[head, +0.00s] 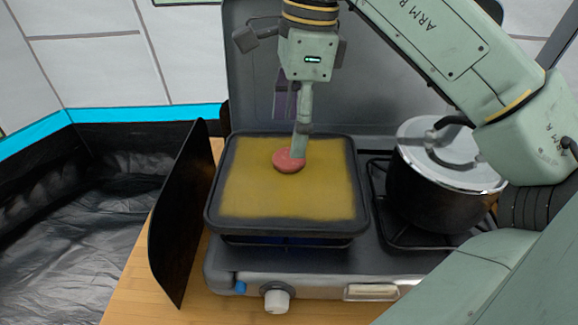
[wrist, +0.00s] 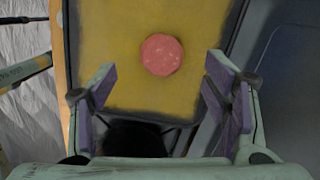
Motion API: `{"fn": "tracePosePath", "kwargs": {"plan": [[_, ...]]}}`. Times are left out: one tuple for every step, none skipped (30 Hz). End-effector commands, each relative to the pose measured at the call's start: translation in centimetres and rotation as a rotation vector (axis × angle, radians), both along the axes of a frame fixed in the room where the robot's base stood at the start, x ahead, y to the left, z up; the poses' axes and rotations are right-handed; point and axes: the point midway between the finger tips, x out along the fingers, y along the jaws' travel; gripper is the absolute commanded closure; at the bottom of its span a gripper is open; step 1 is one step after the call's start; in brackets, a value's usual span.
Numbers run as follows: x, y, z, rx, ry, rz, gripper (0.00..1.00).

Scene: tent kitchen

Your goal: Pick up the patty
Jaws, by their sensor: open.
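The patty (head: 285,162) is a small pink-red round disc lying on the yellowish surface of the square griddle pan (head: 230,190). In the wrist view the patty (wrist: 162,55) lies ahead of my gripper, roughly centred between the two fingers. My gripper (head: 299,152) points down over the pan, and a finger overlaps the patty's right part in the head view. I cannot tell whether it touches. In the wrist view my gripper (wrist: 160,88) is open, with purple inner pads wide apart and nothing between them.
The pan sits on a camping stove (head: 330,270) with a raised lid (head: 385,80) behind. A lidded pot (head: 440,190) stands on the right burner. A dark upright panel (head: 180,220) stands left of the stove.

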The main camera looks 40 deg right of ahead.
Motion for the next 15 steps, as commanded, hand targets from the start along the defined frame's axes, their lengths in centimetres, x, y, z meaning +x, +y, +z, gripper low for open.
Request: {"fn": "tracePosePath", "kwargs": {"plan": [[0.0,0.0,-0.6,-0.001,0.001,-0.001,0.31],[0.0,0.0,-1.0,-0.001,0.001,-0.001,0.31],[0.0,0.0,-1.5,-0.001,0.002,-0.001,0.31],[0.0,-0.1,-2.0,-0.001,0.002,-0.002,0.31],[0.1,-0.1,-2.5,-0.001,0.002,-0.002,0.31],[0.1,-0.1,-3.1,-0.001,0.002,-0.002,0.31],[0.1,-0.1,-3.6,-0.001,0.002,-0.002,0.31],[0.2,0.0,-4.0,-0.002,0.001,-0.001,0.31],[0.2,0.1,-4.5,-0.001,0.001,-0.001,0.31],[0.2,0.1,-4.7,-0.001,0.0,0.0,0.31],[0.2,0.2,-4.9,-0.001,0.0,0.0,0.31],[0.2,0.2,-5.0,-0.001,0.0,0.0,0.31],[0.3,0.2,-5.0,-0.001,0.0,0.0,0.31],[0.3,0.3,-4.9,-0.001,0.0,0.0,0.31],[0.3,0.2,-4.9,-0.001,0.0,0.0,0.31]]}}
